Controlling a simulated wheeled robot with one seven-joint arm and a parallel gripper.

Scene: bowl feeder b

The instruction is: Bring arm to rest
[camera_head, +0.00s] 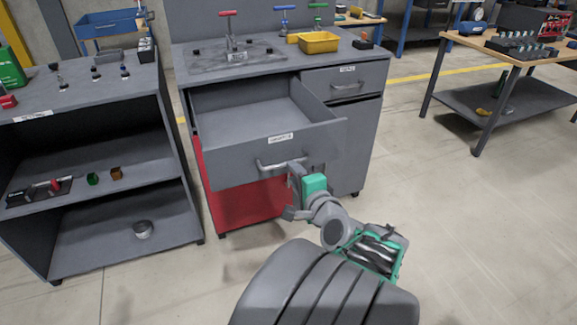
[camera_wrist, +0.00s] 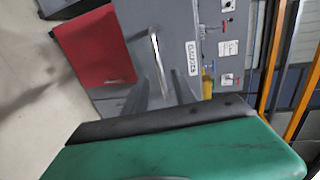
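The grey drawer (camera_head: 262,150) of the workbench is pulled out and looks empty inside. Its bar handle (camera_head: 283,165) runs across the labelled front; the handle also shows in the wrist view (camera_wrist: 155,58). My gripper (camera_head: 291,194) is in front of the drawer at the right end of the handle. Its two fingers (camera_wrist: 158,90) stand apart, with the handle seen between and beyond them. I cannot tell whether a finger touches the handle. No object shows in the grip.
A red cabinet panel (camera_head: 243,205) is below the drawer. A yellow bin (camera_head: 319,42) and toggle clamps stand on the workbench top. A grey shelf unit (camera_head: 110,200) is at left. A wooden table (camera_head: 515,50) is at right. Floor (camera_head: 450,220) at right is clear.

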